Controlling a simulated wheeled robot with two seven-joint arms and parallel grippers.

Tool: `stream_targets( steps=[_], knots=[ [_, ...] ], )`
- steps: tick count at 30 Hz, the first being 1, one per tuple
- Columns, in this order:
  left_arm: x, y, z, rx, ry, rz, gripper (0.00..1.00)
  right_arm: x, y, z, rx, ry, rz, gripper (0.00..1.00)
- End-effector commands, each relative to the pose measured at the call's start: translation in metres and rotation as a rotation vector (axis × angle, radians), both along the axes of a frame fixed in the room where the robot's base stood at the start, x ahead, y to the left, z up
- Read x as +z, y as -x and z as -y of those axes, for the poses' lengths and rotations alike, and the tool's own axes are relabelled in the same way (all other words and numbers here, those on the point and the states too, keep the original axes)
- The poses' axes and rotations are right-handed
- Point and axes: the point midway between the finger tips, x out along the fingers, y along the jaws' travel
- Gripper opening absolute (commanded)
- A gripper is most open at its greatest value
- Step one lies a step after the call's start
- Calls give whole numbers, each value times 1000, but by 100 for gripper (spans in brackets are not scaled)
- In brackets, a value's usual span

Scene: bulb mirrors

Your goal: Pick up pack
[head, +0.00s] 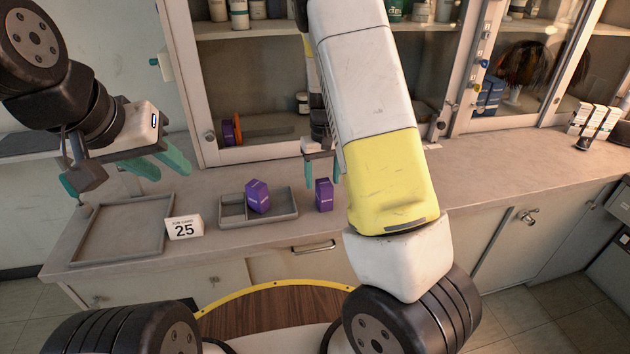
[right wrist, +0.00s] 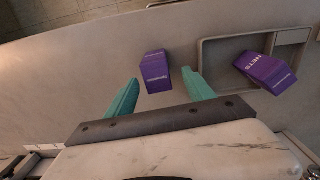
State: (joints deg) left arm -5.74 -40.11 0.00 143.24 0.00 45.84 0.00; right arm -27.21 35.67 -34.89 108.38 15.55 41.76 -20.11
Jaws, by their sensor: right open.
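A small purple pack (head: 324,196) stands on the counter to the right of a grey tray. It also shows in the right wrist view (right wrist: 155,72), just beyond and between my fingertips. A second purple pack (head: 258,197) sits tilted in the divided grey tray (head: 270,216) and shows in the right wrist view (right wrist: 266,72). My right gripper (head: 322,178) is open and empty, its teal fingers just above the standing pack; in the right wrist view (right wrist: 161,78) they point at it. My left gripper (head: 173,174) is raised at the left, empty, its teal fingers apart.
A larger empty tray (head: 125,230) lies at the counter's left, beside a white card (head: 184,227) reading 25. A glass cabinet (head: 260,75) stands behind. Small boxes (head: 595,120) stand far right.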

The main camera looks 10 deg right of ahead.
Motion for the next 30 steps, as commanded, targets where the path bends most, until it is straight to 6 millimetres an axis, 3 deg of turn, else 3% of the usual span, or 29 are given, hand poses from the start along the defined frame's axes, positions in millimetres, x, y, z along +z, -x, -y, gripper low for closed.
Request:
stream_targets(
  steps=[15, 24, 30],
  knots=[
    [0, 0, 0, 0, 0, 0, 36, -67, 4, 5, -1, 0, -3, 62],
    [0, 0, 0, 0, 0, 0, 36, -72, 4, 4, -1, -1, 0, 62],
    [0, 0, 0, 0, 0, 0, 36, -71, 4, 4, -1, -1, 0, 24]
  ],
)
